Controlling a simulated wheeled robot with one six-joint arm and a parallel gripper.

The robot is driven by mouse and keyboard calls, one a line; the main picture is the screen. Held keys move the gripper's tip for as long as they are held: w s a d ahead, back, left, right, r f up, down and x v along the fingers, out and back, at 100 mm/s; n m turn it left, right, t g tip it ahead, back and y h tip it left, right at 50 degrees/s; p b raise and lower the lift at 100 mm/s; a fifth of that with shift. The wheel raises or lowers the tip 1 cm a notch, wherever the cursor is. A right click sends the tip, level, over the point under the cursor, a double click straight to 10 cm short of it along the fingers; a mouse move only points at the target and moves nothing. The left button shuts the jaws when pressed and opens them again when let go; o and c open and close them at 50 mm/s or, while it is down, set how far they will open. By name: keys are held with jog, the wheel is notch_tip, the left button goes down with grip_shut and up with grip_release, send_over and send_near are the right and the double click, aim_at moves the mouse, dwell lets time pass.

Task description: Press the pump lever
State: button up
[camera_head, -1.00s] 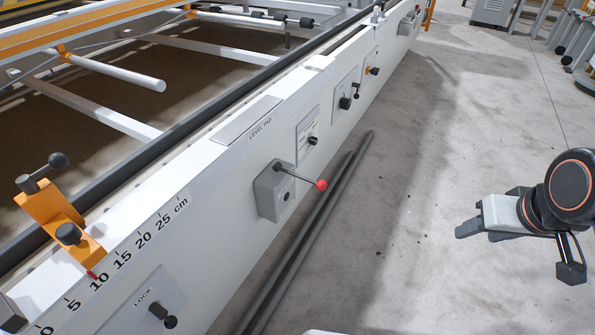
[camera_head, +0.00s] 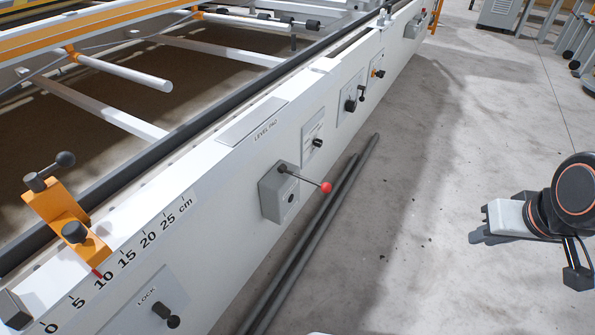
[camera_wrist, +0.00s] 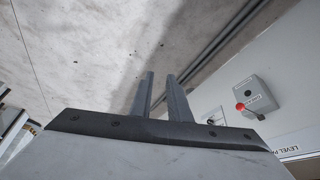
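The pump lever (camera_head: 309,181) is a thin dark rod with a red ball at its end. It sticks out of a grey box (camera_head: 272,204) on the side of the white gantry beam. In the wrist view the red ball (camera_wrist: 240,107) and the grey box (camera_wrist: 261,97) are at the right. My gripper (camera_head: 476,237) is over the floor, well to the right of the lever and apart from it. In the wrist view its two fingers (camera_wrist: 161,76) stand close together with a narrow empty gap between them.
Other small control knobs (camera_head: 317,143) sit along the beam. A lock knob (camera_head: 166,316) is near its front end. Long dark rails (camera_head: 320,232) lie along the floor below the beam. The floor between the beam and my gripper is clear.

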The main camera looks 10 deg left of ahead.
jog(key=shift+w+a+r+n, duration=0.15)
jog(key=shift+w+r+n, duration=0.05)
jog(key=shift+w+n, duration=0.1)
grip_shut()
notch_tip(320, 180, up, 4)
jog(key=n+g+h, duration=0.3)
jog(key=n, duration=2.8)
send_over(325, 184)
jog(key=s+a, duration=0.2)
jog(key=a, duration=0.1)
jog(key=shift+a+r, duration=0.1)
jog(key=shift+a, duration=0.5)
jog(key=x, duration=1.4)
jog(key=shift+s, duration=0.35)
